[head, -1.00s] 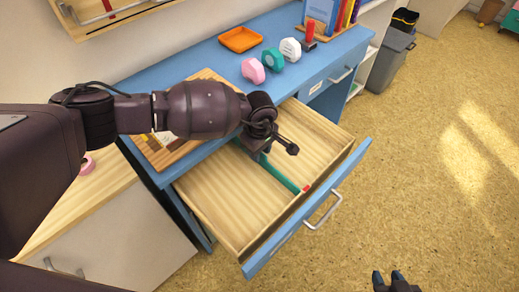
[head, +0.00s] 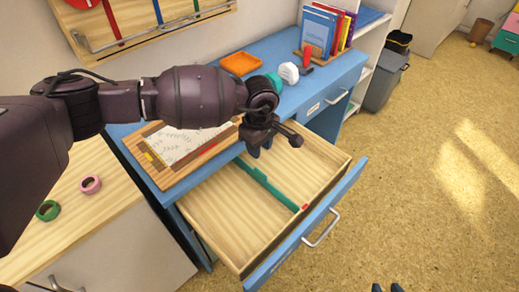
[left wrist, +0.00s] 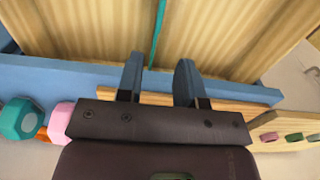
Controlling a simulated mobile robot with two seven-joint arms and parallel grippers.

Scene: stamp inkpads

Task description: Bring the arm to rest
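My left gripper (head: 262,147) hangs above the open drawer (head: 222,208), near the desk's front edge. In the left wrist view its two fingers (left wrist: 160,82) stand apart with nothing between them. The drawer has a pale wood floor and a teal divider (head: 262,181) with a red tip; the divider also shows in the left wrist view (left wrist: 157,30). No inkpad is seen in the visible part of the drawer. Only the tips of my right gripper (head: 387,287) show at the bottom edge, apart, over the floor.
The blue desk (head: 318,88) holds an orange tray (head: 240,63), a white dispenser (head: 289,72), a teal one (head: 274,82), a red-handled stamp (head: 306,60), books (head: 325,30) and a wooden board (head: 155,175). The pulled-out drawer juts forward. Floor at right is clear.

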